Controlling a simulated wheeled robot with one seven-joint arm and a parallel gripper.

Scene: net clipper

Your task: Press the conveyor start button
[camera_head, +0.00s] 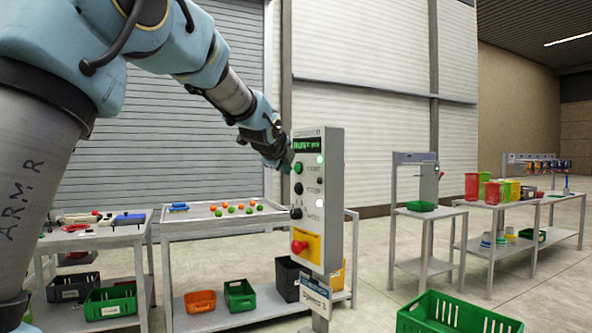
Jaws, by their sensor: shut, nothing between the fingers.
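The grey conveyor control panel (318,225) stands on a post in the middle of the head view. It has a green display (307,144) at its top. The start button (298,168) is the upper round one in its left column, beside a lit green lamp (320,160). A second dark button (298,188) sits below it. My gripper (287,164) is shut and empty, its tip at the panel's left edge level with the start button. I cannot tell whether it touches the button.
Lower on the panel are a black knob (296,213) and a red mushroom button (298,246) on a yellow plate. A table with a tray (195,215) of coloured balls stands behind left. A green crate (455,315) is at front right. Open floor lies right of the panel.

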